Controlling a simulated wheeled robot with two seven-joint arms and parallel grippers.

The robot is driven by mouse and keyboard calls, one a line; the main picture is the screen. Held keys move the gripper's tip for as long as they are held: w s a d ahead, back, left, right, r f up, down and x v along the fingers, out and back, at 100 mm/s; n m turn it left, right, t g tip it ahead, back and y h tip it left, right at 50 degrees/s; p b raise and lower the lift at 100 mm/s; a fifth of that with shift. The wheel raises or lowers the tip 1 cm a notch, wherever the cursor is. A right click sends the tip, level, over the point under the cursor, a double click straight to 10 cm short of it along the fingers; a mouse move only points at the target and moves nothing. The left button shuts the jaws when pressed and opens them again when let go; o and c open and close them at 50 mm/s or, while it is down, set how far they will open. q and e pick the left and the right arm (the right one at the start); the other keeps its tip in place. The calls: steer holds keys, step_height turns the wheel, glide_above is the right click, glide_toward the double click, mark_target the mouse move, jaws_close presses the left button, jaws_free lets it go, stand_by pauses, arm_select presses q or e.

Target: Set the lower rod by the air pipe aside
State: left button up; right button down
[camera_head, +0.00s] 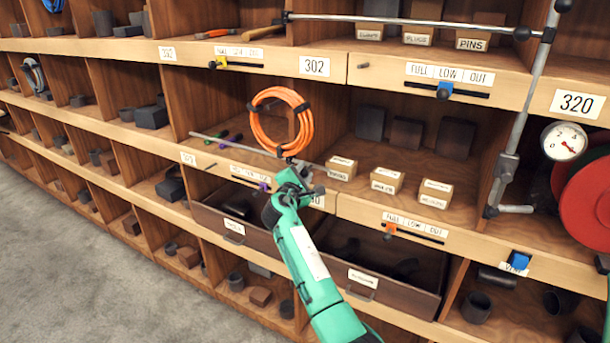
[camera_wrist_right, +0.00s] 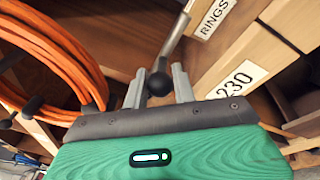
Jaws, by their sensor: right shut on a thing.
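The lower rod (camera_head: 238,147), thin and grey, is away from the air pipe and lies slantwise across the front of the shelf bay under label 302. My right gripper (camera_head: 296,174) is shut on it near its right end. In the right wrist view the rod (camera_wrist_right: 173,45) has a black ball end (camera_wrist_right: 158,84) between the fingers of my right gripper (camera_wrist_right: 158,90). The grey air pipe (camera_head: 522,115) stands upright at the right, with a short stub low down. The upper rod (camera_head: 410,21) runs level from the pipe's top to the left. My left gripper is not in view.
An orange hose coil (camera_head: 281,122) stands close behind my right gripper. Small labelled boxes (camera_head: 385,181) sit on the shelf to the right. Open drawers (camera_head: 375,284) lie below. A gauge (camera_head: 563,142) and red reel (camera_head: 588,205) are at far right.

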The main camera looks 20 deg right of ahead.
steer(key=c, duration=1.2)
jaws_free()
steer(key=shift+o, duration=0.2)
steer(key=b+v, duration=0.3)
steer(key=v, duration=1)
steer(key=shift+s+a, duration=0.25)
steer(key=shift+a, duration=0.05)
steer(key=shift+w, duration=0.1)
